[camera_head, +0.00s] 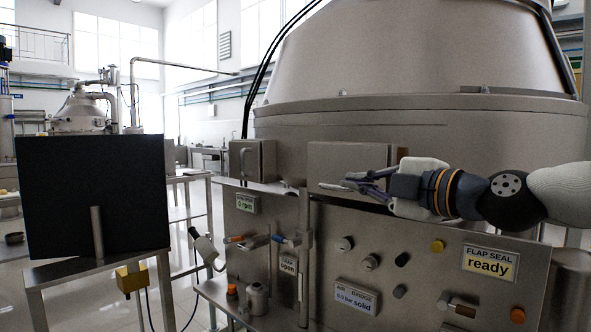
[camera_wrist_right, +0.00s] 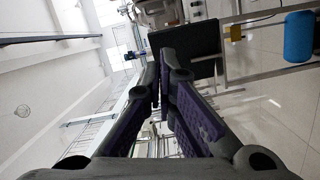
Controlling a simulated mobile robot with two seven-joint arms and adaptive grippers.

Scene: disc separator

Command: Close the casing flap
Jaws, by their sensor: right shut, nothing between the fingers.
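A grey metal panel (camera_head: 348,160), which looks like the casing flap, projects from the front of the large steel separator casing (camera_head: 420,125). I cannot tell for sure whether it is open or closed. My right gripper (camera_head: 352,184) reaches in from the right and points left, in front of the panel's lower right part. Its fingers are shut and empty; whether they touch the panel is unclear. In the right wrist view the gripper (camera_wrist_right: 163,62) shows its dark fingers close together with nothing held. The flap does not show there. My left gripper is in neither view.
Below is a control panel (camera_head: 345,235) with knobs and a "FLAP SEAL ready" label (camera_head: 490,262). A small grey box (camera_head: 252,160) sits left of the flap panel. A black screen (camera_head: 92,195) stands at left. A blue cylinder (camera_wrist_right: 299,37) shows in the wrist view.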

